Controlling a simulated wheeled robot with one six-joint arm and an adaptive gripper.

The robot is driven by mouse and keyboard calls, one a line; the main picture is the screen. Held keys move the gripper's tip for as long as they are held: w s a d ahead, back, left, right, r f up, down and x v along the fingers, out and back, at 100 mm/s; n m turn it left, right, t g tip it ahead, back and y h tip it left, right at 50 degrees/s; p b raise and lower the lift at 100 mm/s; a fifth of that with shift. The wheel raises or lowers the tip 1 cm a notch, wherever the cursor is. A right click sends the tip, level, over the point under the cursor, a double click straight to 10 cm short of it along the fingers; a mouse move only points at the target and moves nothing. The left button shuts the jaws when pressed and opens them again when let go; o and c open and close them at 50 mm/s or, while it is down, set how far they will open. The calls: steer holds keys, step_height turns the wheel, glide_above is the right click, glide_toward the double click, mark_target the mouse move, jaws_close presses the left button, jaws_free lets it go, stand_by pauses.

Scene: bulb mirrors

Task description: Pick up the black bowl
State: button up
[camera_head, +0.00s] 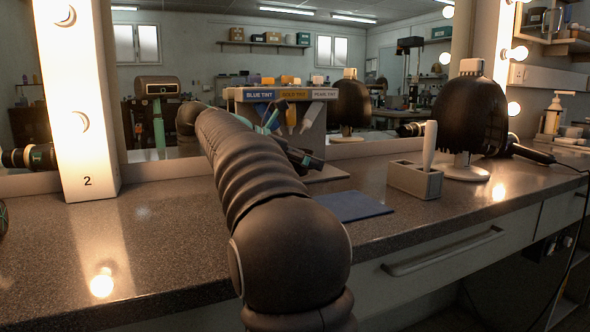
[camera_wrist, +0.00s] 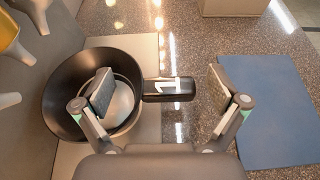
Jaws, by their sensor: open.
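The black bowl (camera_wrist: 62,88) lies at the left of the wrist view, its open side facing the camera and a paler round inner bottom showing. A short black handle (camera_wrist: 168,89) with a white "1" sticks out from its right side. My gripper (camera_wrist: 160,91) is open over it. The left finger appears over the bowl's inside, the right finger beyond the handle's end over the counter. The bowl's right rim and handle lie between the fingers in this view; I cannot tell how high the fingers are. In the head view my arm hides the bowl.
A blue mat (camera_wrist: 278,115) lies right of the gripper; it also shows in the head view (camera_head: 352,206). A tint rack (camera_head: 287,94) with hanging brushes stands behind. A grey holder (camera_head: 414,181) and a black wig head (camera_head: 470,115) stand to the right.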

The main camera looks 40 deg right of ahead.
steer(key=c, duration=1.4)
steer(key=shift+o, duration=0.2)
